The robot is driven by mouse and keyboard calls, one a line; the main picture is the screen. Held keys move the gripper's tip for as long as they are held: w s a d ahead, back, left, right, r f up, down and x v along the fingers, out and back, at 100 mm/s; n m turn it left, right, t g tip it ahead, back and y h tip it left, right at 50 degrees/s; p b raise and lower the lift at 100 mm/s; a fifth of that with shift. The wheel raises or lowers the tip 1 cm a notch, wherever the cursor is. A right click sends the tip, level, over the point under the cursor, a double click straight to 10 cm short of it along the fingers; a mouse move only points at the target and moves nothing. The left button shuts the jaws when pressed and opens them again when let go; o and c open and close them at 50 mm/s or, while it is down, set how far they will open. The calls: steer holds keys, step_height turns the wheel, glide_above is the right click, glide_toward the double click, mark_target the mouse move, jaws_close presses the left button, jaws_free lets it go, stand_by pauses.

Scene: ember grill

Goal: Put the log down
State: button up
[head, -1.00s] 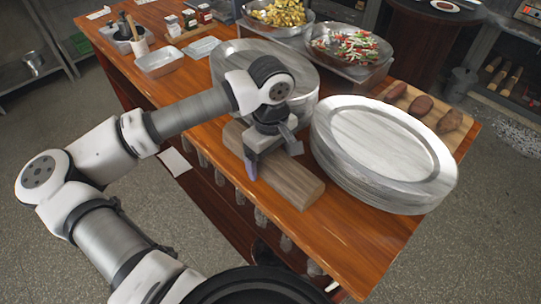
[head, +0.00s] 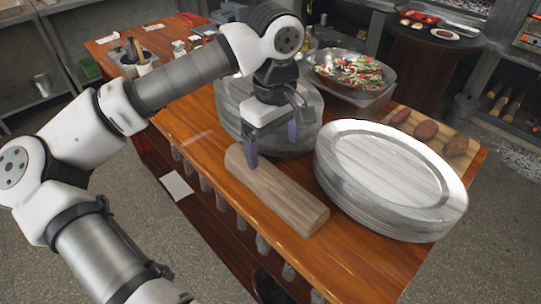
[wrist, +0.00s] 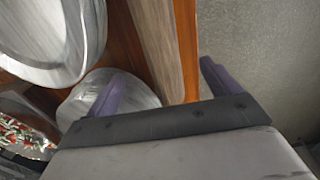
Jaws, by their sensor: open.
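The log (head: 280,192) is a pale brown wooden block with rounded edges. It lies on the wooden table, along the near edge in front of the plates. My gripper (head: 272,145) is open and empty, raised above the log's far left end. In the wrist view the log (wrist: 157,40) shows beyond the gap between my two purple fingers (wrist: 165,85), apart from them.
A stack of large oval metal plates (head: 385,175) stands right of the log. Another plate stack (head: 228,105) stands behind my gripper. The table's near edge runs close to the log.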

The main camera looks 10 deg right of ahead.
steer(key=shift+r, duration=0.3)
